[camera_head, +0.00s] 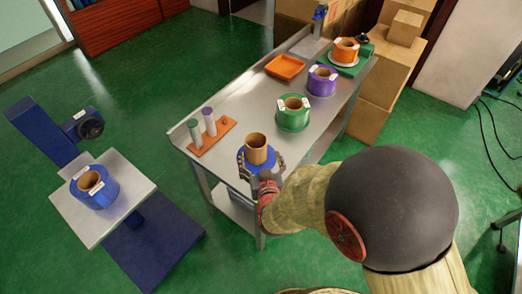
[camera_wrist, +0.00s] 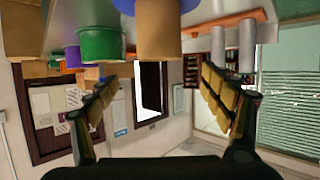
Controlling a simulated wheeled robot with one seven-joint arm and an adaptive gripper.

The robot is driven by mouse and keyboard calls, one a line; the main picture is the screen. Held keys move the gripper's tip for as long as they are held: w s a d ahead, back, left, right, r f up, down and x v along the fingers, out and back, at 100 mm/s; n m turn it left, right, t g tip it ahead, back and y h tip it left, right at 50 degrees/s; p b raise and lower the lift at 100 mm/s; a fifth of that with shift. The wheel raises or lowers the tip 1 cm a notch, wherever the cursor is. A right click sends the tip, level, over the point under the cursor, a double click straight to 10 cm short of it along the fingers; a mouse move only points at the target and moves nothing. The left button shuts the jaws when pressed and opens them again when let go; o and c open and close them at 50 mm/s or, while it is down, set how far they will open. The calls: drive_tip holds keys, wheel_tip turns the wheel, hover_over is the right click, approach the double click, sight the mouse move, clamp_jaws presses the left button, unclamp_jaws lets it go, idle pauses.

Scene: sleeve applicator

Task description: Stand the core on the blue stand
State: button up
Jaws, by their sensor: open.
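The brown cardboard core (camera_head: 256,146) stands upright on the round blue stand (camera_head: 242,159) near the front edge of the metal table. My gripper (camera_head: 263,168) is open at that edge, its fingers spread to either side of the core in the picture. In the upside-down wrist view, the core (camera_wrist: 158,30) hangs from the top with part of the blue stand (camera_wrist: 190,5) behind it. The fingers of my gripper (camera_wrist: 160,82) are wide apart with nothing between them. The core's base is partly hidden.
An orange rack (camera_head: 222,136) with two pale tubes stands left of the core. Green (camera_head: 293,118), purple (camera_head: 321,84) and orange (camera_head: 345,50) rolls and an orange tray (camera_head: 285,67) lie farther back. A blue roll (camera_head: 104,193) sits on a separate platform at left.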

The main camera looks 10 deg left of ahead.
drive_tip(key=shift+s+d, duration=0.1)
drive_tip(key=shift+s, duration=0.1)
drive_tip(key=shift+w+r, duration=0.1)
drive_tip(key=s+d+r+m+g+h, duration=0.2)
drive_tip(key=d+r+g, duration=0.2)
drive_tip(key=d+r, duration=1.2)
drive_tip(key=s+d+r+m+g+h, duration=0.1)
drive_tip(key=s+d+r, duration=0.1)
drive_tip(key=s+d, duration=0.6)
drive_tip(key=s+d+r+m+g+h, duration=0.1)
drive_tip(key=s+d+r+g+h, duration=0.1)
drive_tip(key=s+d, duration=0.6)
drive_tip(key=shift+s+d+r, duration=0.3)
drive_tip(key=shift+s+r, duration=0.15)
drive_tip(key=shift+s, duration=0.65)
drive_tip(key=shift+c, duration=0.3)
